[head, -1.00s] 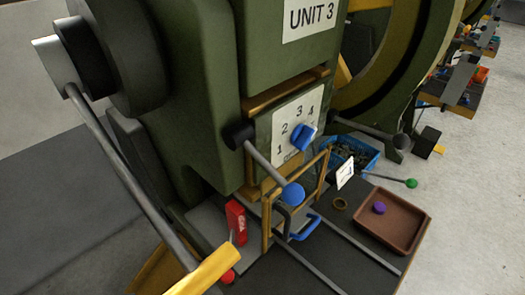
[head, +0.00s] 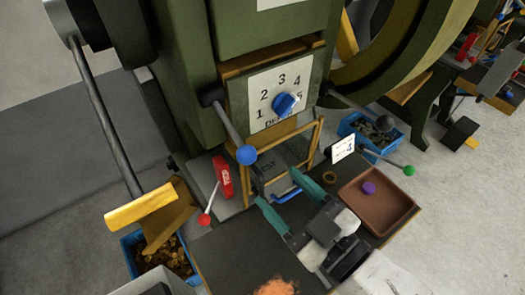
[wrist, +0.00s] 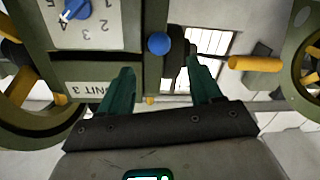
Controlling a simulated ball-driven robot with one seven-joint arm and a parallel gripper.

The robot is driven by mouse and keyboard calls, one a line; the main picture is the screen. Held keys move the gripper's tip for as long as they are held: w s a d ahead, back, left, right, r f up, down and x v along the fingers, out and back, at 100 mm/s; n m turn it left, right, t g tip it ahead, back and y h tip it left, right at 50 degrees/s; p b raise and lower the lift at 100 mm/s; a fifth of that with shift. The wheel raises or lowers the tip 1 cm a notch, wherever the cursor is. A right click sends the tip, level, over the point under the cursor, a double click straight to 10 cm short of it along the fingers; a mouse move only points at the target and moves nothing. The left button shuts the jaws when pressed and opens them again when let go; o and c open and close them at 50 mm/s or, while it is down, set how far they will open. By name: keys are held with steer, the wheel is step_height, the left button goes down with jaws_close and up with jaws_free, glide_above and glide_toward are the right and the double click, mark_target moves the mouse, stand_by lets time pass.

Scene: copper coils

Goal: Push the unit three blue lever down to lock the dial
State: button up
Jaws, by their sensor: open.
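The blue lever is a grey rod with a blue ball knob (head: 246,155), sticking out from a dark pivot left of the dial plate and sloping down to the right. The blue dial (head: 285,104) sits on a white plate (head: 258,80) with numbers. My gripper (head: 270,185) is open and empty, its teal fingers below and right of the blue knob, apart from it. In the wrist view, which is upside down, the blue knob (wrist: 159,43) lies beyond the open fingertips (wrist: 165,80), and the blue dial (wrist: 75,8) is at the upper left.
A yellow-handled bar (head: 140,208) stands at the left. A red-knobbed lever (head: 205,219) and red block (head: 222,177) are below the blue knob. A yellow guard frame (head: 318,135), black-knobbed lever (head: 384,123), green knob (head: 409,170) and brown tray (head: 408,212) lie right.

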mark_target(253, 162)
steer(key=x, duration=1)
steer(key=shift+w+a, duration=0.25)
jaws_close()
stand_by(0.4)
steer(key=shift+f, duration=0.1)
